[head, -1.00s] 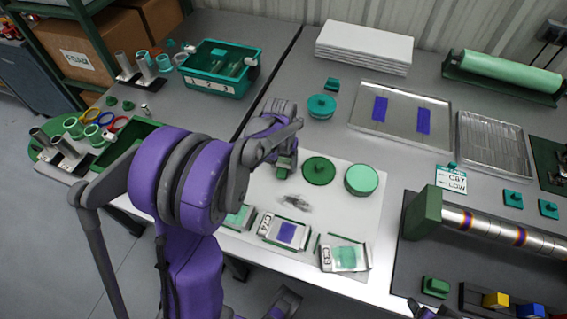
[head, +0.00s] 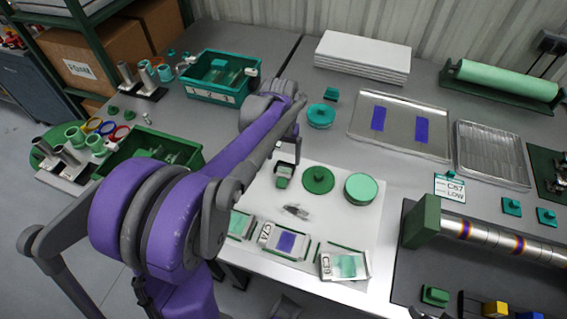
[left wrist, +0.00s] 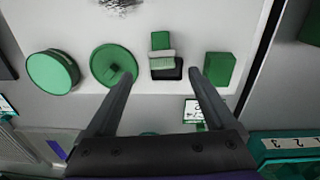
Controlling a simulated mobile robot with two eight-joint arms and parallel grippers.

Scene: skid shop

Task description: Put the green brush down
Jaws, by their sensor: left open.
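The green brush (head: 284,177) stands on the white mat (head: 335,235), left of the dark green lidded disc (head: 318,180). In the left wrist view the brush (left wrist: 161,58) shows a green part, a pale band and a dark part. My left gripper (head: 286,157) is open over the brush; in the left wrist view its fingers (left wrist: 164,74) are spread, one on either side with gaps. The arm hides part of the mat's left side. A dark piece at the bottom edge may be my right gripper (head: 425,312); its jaws cannot be made out.
A light green round pot (head: 361,188) stands right of the disc. A green block (left wrist: 219,69) is close to one finger in the left wrist view. Labelled sample cards (head: 285,241) lie along the mat's front. A teal bin (head: 222,77) and metal tray (head: 400,123) are farther back.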

